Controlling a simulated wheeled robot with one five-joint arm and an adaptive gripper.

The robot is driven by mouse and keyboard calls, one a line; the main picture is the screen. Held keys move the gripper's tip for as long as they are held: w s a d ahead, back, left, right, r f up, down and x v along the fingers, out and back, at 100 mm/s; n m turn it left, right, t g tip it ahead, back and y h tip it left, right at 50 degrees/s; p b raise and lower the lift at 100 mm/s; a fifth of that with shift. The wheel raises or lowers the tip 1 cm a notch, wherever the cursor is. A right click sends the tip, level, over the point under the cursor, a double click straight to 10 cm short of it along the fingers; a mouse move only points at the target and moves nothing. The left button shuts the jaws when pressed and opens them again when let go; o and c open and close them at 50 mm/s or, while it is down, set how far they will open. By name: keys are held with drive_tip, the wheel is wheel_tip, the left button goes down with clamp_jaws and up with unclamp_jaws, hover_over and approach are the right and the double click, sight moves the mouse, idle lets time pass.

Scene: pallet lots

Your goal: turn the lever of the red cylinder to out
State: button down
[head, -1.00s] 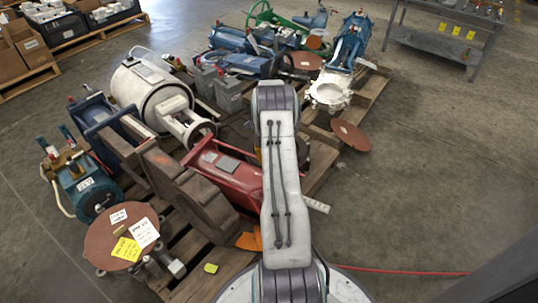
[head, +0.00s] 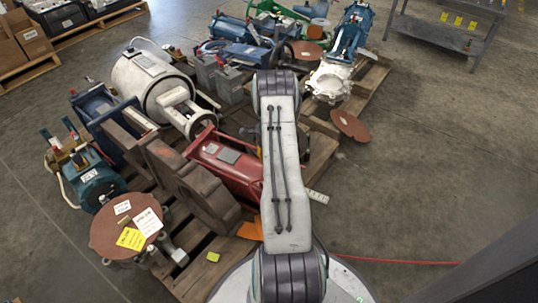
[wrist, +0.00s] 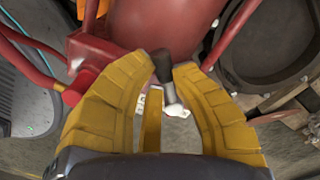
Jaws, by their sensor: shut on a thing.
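The red cylinder (head: 228,165) lies on a wooden pallet left of my arm in the head view. In the wrist view its red body (wrist: 165,22) fills the top middle, with red bars on both sides. A lever with a dark grip (wrist: 164,66) shows between the tips of my yellow gripper (wrist: 168,70). The fingers are shut on this lever, one tip on each side. A pale metal piece shows at the lower end of the grip. In the head view my arm hides the gripper and lever.
A brown block-like casting (head: 205,190) and a rusty disc (head: 126,225) with tags lie left of the cylinder. A white cylinder (head: 155,80) and blue machines stand behind. Another rusty disc (head: 350,126) lies right of my arm. The floor to the right is mostly clear.

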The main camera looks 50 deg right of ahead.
drive_tip(key=shift+s+a+f, duration=0.25)
drive_tip(key=shift+s+f, duration=0.05)
drive_tip(key=c, duration=1.4)
unclamp_jaws()
drive_tip(key=shift+c, duration=0.2)
drive_tip(key=o, duration=0.5)
drive_tip(key=shift+w+d+r, duration=0.15)
drive_tip(key=shift+r, duration=0.15)
drive_tip(key=shift+w+r, duration=0.1)
drive_tip(key=shift+r, duration=0.2)
wheel_tip(320, 180, up, 11)
drive_tip(key=shift+d+r, duration=0.1)
drive_tip(key=shift+r, duration=0.05)
